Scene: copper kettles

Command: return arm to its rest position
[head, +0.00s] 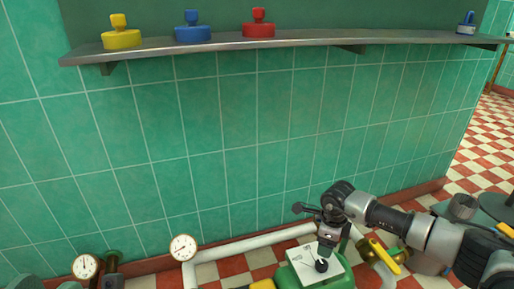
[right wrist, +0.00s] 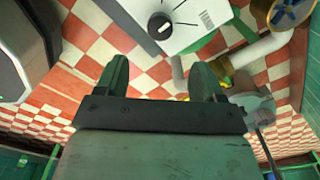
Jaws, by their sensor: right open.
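My right arm comes in from the lower right in the head view. Its gripper (head: 316,212) is in front of the green tiled wall, close to a white box with a black knob (head: 307,262). In the right wrist view the two green fingers of this gripper (right wrist: 160,80) stand apart with nothing between them. The white box (right wrist: 190,22) with its black knob shows beyond the fingertips. My left gripper is not in view.
A metal shelf (head: 290,42) carries a yellow (head: 120,38), a blue (head: 192,32) and a red (head: 258,28) stamp-like piece. Gauges (head: 183,247) and a white pipe (head: 240,245) stand low by the wall. A yellow-handled valve (head: 383,256) is near my arm.

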